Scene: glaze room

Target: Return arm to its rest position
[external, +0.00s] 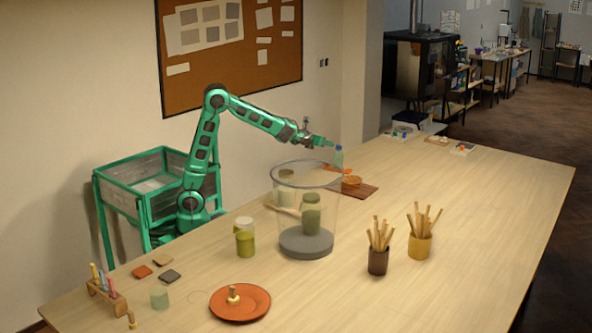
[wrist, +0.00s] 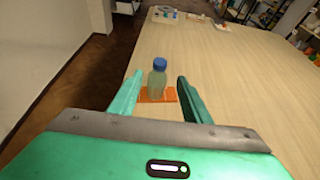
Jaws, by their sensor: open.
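My green arm reaches out to the right over the table, with my gripper (external: 326,142) above the table near the wall side. In the wrist view my gripper (wrist: 160,95) is open, its two green fingers apart with nothing held between them. A bottle (wrist: 157,80) with a blue cap shows beyond and between the fingertips. In the external view the bottle (external: 338,157) stands just right of the fingertips. Whether the fingers touch it I cannot tell.
A large clear bin (external: 304,235) with a jar (external: 311,212) inside stands mid-table. A lidded jar (external: 245,237), a red plate (external: 257,305) and two tool cups (external: 378,261) (external: 420,247) stand nearby. The table's right side is clear.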

